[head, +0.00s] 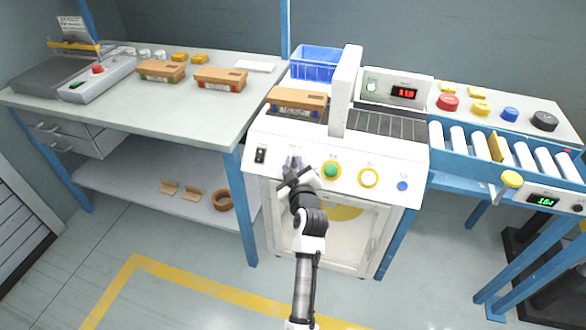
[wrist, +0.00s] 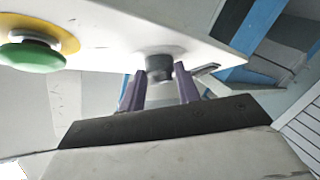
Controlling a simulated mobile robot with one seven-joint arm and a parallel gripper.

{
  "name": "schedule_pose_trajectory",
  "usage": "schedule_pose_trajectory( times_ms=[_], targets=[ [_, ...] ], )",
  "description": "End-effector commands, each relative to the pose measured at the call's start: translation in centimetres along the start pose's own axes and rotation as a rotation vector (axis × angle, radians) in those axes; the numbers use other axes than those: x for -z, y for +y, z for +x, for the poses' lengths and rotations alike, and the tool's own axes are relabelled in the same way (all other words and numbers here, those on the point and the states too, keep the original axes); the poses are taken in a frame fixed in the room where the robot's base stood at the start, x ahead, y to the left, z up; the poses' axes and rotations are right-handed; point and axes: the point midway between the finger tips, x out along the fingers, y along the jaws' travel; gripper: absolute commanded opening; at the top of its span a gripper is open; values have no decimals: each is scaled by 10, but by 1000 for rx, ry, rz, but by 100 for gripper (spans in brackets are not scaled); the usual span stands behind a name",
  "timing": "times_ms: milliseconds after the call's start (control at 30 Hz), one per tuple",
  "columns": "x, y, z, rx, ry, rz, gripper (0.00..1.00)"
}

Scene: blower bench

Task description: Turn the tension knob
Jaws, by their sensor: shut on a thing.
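The tension knob is a short dark grey cylinder (wrist: 159,67) sticking out of the white front panel in the wrist view. My gripper (wrist: 158,88) has its two purple fingers on either side of it and is shut on it. In the head view my gripper (head: 292,164) is at the machine's front panel (head: 400,158), between the black rocker switch and the green button. There the gripper hides most of the knob, and no label or pointer on it can be read.
Right of my gripper are the green button (head: 331,171) with a yellow ring, a yellow-ringed white button (head: 368,177) and a blue button (head: 402,186). The black rocker switch (head: 261,153) is on the left. A boxed part (head: 298,98) lies on the machine's infeed.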

Motion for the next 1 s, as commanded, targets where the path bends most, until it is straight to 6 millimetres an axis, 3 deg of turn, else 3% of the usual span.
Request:
schedule_pose_trajectory(
  times_ms=[100,133,300,667,833,1000],
  targets=[
    [2,3,0,-8,4,-2,10],
    [2,3,0,-8,4,-2,34],
    [1,2,0,-6,3,-1,54],
    [0,0,-5,-3,1,0,54],
    [-2,-1,-30,-3,0,1,54],
    [-3,-1,-69,-4,-1,-1,54]
  ],
)
